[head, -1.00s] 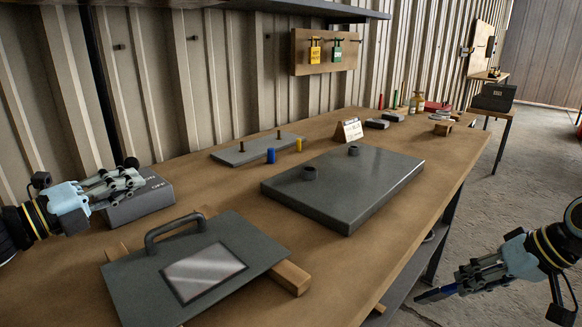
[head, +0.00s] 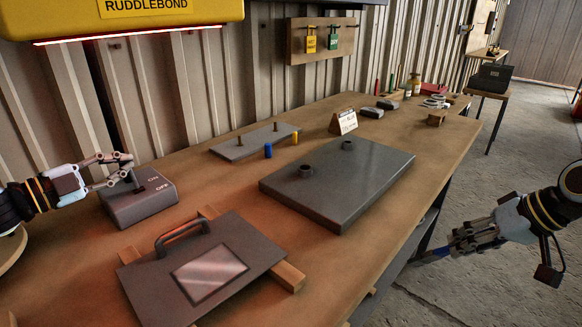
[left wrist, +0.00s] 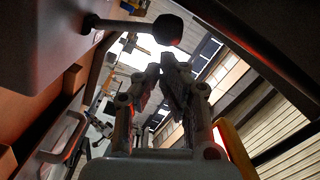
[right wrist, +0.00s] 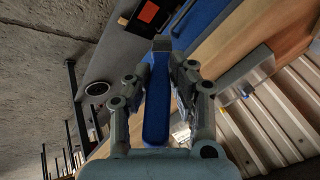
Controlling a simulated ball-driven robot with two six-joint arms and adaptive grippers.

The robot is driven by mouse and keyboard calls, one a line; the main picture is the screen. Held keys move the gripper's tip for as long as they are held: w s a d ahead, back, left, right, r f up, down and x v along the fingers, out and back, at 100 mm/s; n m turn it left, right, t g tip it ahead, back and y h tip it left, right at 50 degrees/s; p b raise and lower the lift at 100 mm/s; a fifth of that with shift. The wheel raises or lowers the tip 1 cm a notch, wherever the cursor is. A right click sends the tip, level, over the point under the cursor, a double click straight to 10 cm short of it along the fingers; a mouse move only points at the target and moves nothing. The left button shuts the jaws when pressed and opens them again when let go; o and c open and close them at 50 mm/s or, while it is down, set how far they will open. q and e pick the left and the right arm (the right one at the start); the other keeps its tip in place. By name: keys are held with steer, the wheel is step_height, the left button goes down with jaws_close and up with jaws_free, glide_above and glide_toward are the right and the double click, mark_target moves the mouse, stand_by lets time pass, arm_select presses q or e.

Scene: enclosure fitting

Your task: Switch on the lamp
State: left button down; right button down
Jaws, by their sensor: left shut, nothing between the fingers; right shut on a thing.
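The yellow lamp housing (head: 120,18) hangs at the top left of the head view, with a glowing red strip along its lower edge. The grey switch box (head: 140,205), marked ON and OFF, stands on the bench below it. Its lever shows in the left wrist view with a dark round knob (left wrist: 163,30). My left gripper (head: 128,165) is shut and empty beside the lever; its tips are just apart from the knob in the left wrist view. My right gripper (right wrist: 160,60) is shut on a long blue tool (right wrist: 157,105), out past the bench's right edge.
A grey panel with a handle (head: 205,268) lies on wooden strips at the front. A large dark plate (head: 340,185) with two collars lies mid-bench. A plate with studs (head: 255,140) and a small sign card (head: 343,121) are behind. Padlocks hang on a wall board.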

arm_select(q)
steer(key=shift+w+a+n, duration=0.15)
steer(key=shift+a+n, duration=0.1)
steer(key=shift+n, duration=0.05)
steer(key=shift+w+a, duration=0.35)
arm_select(e)
steer(key=shift+f, duration=0.2)
arm_select(q)
steer(key=shift+a, duration=0.1)
